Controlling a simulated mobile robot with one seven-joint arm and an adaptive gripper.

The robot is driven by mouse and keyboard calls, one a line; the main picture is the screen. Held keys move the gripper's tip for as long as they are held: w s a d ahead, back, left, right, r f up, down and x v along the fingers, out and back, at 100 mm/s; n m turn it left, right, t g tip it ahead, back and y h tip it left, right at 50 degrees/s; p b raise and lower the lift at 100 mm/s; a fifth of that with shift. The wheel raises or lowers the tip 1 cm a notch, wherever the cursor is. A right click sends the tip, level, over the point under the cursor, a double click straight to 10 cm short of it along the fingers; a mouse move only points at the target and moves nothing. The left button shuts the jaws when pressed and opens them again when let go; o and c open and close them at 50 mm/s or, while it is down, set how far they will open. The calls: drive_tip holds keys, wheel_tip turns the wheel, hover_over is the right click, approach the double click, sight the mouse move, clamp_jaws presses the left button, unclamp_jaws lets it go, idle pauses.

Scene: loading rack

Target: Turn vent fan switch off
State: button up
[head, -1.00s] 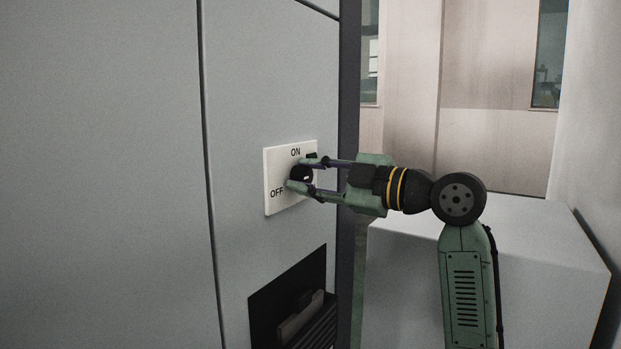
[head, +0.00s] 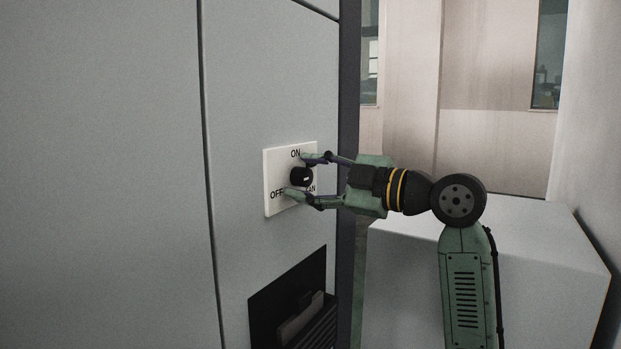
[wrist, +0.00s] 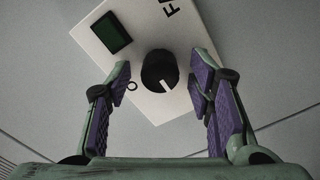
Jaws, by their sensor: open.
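The vent fan switch is a black round knob (head: 301,176) with a white pointer mark, on a white plate (head: 280,165) fixed to the grey cabinet front. The plate reads ON at the top and OFF at the lower left. In the head view the pointer mark looks roughly level; its exact setting is hard to tell. My gripper (head: 306,175) is open, one finger above the knob and one below. In the wrist view the knob (wrist: 158,68) sits between the purple-padded fingers, with a gap on both sides.
A dark recessed slot (head: 295,300) with a grey handle-like part lies below the plate. A grey box (head: 490,240) stands at the right, behind my arm. The cabinet face (head: 110,180) left of the plate is bare.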

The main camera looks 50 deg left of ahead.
drive_tip(key=v, duration=1.2)
